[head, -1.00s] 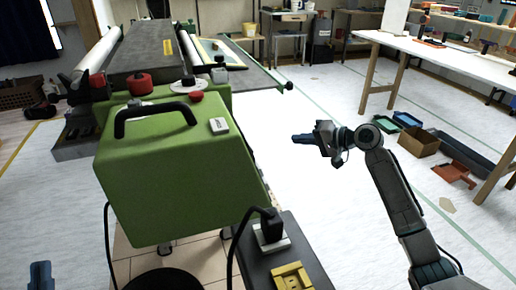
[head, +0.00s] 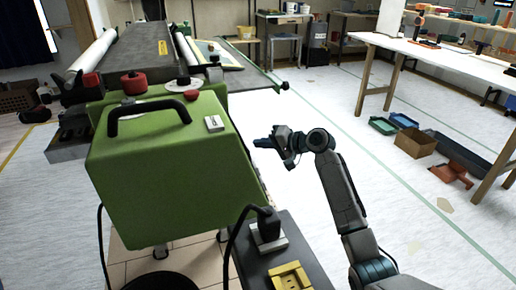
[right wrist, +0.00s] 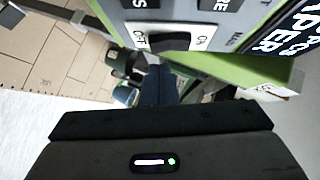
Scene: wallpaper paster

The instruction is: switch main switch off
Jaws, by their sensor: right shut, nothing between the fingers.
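The green wallpaper paster (head: 165,165) stands at the left of the head view, with a black carry handle on top. Its control panel (right wrist: 183,20) is seen close up in the right wrist view. A black switch (right wrist: 170,42) sits there between two small labels, with lettering like "Main" to the right. My right gripper (head: 258,142) is just right of the machine in the head view, pointing left. Its blue fingers (right wrist: 158,85) are shut and empty, below the switch in the wrist view; contact cannot be told. My left gripper is out of view.
A black plug with a cable (head: 267,226) and a yellow block (head: 289,277) are on a dark surface in front. A white table (head: 440,55) stands at the right, with a cardboard box (head: 415,143) and trays on the floor.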

